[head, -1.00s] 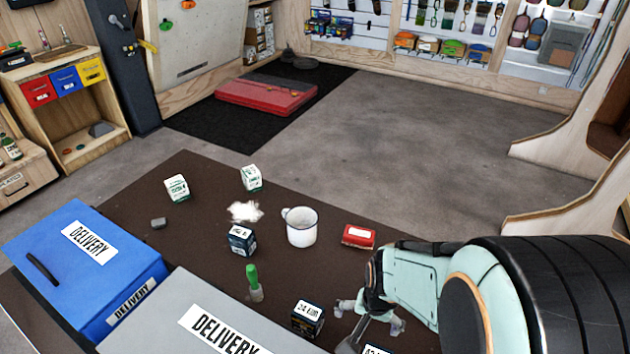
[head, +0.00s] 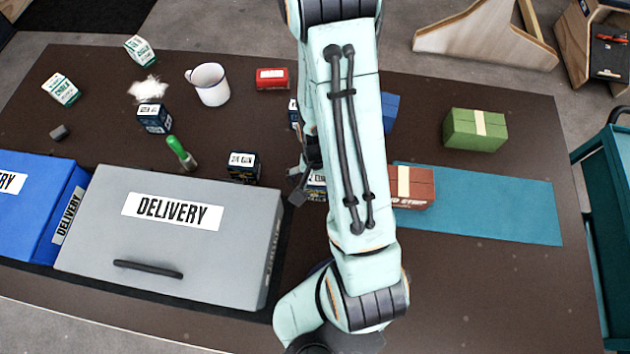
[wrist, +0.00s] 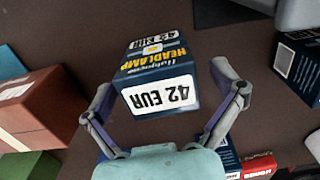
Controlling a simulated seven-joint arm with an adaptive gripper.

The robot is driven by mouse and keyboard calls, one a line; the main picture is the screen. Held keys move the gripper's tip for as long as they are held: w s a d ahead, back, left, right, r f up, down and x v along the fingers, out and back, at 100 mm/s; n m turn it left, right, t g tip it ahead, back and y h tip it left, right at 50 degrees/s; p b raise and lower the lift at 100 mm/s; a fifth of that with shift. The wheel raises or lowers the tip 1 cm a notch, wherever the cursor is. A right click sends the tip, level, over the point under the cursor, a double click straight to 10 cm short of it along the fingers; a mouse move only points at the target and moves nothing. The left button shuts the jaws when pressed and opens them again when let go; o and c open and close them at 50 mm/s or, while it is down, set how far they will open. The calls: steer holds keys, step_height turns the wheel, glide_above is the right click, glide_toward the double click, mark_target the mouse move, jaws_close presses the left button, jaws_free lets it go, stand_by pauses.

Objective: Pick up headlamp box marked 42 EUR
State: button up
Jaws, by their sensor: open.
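The headlamp box marked 42 EUR (wrist: 158,84), dark blue with white labels and yellow lettering, stands between the fingers in the wrist view. My gripper (wrist: 163,80) is open around it, one finger at each side.
A dark box marked 24 EUR (head: 243,167) and the grey delivery box (head: 100,200) are to the left. A mug (head: 210,88) and red box (head: 272,79) stand farther back.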

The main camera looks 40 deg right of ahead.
steer(key=c, duration=1.3)
steer(key=shift+r, duration=0.1)
